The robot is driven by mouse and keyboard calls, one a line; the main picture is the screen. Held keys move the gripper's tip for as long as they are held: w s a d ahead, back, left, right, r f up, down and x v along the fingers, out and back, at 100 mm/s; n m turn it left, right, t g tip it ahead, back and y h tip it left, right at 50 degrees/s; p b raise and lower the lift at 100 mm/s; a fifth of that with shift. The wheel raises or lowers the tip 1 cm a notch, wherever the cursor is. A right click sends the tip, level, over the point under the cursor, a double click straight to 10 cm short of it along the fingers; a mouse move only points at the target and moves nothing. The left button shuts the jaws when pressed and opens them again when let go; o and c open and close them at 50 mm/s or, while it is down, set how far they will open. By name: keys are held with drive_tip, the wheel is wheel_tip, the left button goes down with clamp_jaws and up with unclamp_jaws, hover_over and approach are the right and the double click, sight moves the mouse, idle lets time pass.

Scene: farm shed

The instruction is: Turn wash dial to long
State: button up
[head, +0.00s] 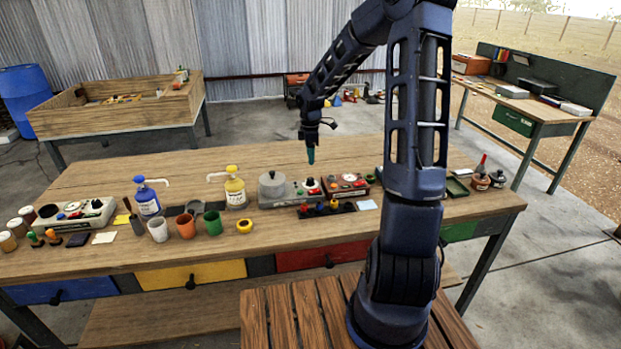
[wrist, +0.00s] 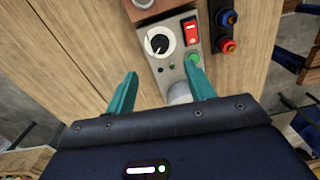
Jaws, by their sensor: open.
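A grey control panel (wrist: 174,66) with a round grey drum (head: 272,187) stands on the wooden bench. On the panel is a white dial face with a black knob, taken as the wash dial (wrist: 159,42); it also shows in the head view (head: 310,184). Its markings are too small to read. A red rocker switch (wrist: 190,30) and a green button (wrist: 195,58) sit beside the dial. My gripper (wrist: 161,72) is open and empty, its teal fingers pointing down toward the panel. In the head view my gripper (head: 311,156) is above the panel, apart from it.
A brown box with a dial (head: 346,183) stands right of the panel. A black strip with coloured knobs (head: 325,209) lies in front. Soap bottles (head: 234,190) and several cups (head: 186,225) stand left. Another control box (head: 75,215) is at far left.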

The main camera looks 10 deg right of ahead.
sight(310, 179)
wheel_tip(310, 179, down, 11)
drive_tip(key=shift+r, duration=0.2)
idle(0.3)
drive_tip(key=shift+c, duration=0.2)
drive_tip(key=c, duration=0.9)
